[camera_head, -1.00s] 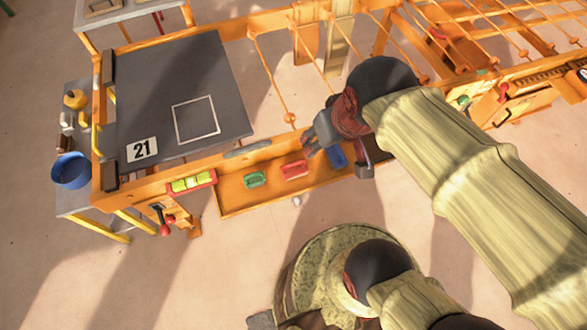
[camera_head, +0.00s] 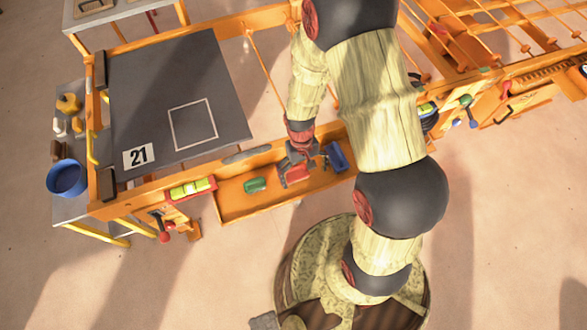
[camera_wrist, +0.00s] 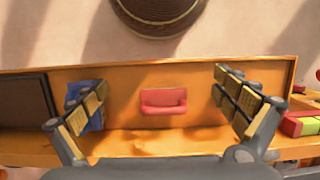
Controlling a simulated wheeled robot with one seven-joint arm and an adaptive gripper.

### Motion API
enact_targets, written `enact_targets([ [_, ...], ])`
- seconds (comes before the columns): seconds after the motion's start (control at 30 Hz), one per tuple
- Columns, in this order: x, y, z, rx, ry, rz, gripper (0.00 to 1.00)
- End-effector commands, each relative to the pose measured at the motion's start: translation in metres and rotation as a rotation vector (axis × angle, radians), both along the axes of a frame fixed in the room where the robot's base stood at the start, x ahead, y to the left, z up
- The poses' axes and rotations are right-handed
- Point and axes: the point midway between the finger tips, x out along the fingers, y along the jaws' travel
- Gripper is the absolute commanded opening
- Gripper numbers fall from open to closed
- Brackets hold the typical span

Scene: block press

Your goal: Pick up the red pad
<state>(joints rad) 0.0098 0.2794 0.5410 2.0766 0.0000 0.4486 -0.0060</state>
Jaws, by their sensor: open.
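The red pad (camera_wrist: 163,101) lies on the floor of the orange tray (camera_wrist: 190,138), midway between my open fingers in the wrist view. My gripper (camera_wrist: 161,100) has its fingers wide apart on either side of it, with nothing between them touching the pad. In the head view my gripper (camera_head: 304,163) points down over the tray, and the red pad (camera_head: 294,173) is partly covered by it. How high the fingertips stand above the pad is not clear.
A green pad (camera_head: 255,185) lies left of the red pad in the tray, and a blue pad (camera_head: 336,156) lies right. In the wrist view the blue pad (camera_wrist: 89,118) is behind the left finger. A grey board (camera_head: 165,100) marked 21 stands left.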

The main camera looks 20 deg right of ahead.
Motion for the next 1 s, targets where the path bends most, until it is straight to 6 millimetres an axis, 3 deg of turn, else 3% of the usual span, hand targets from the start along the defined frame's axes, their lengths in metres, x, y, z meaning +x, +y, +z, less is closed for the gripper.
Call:
enact_targets([
  [0.07, 0.016, 0.0, -0.024, 0.0, -0.042, 0.001, 1.0],
  [0.2, 0.058, -0.001, -0.024, -0.001, -0.166, 0.003, 1.0],
  [0.3, 0.066, -0.001, -0.027, -0.002, -0.197, 0.004, 1.0],
  [0.67, 0.068, 0.001, -0.057, -0.002, -0.204, 0.004, 1.0],
  [1.0, 0.066, 0.006, -0.101, -0.002, -0.204, 0.004, 1.0],
])
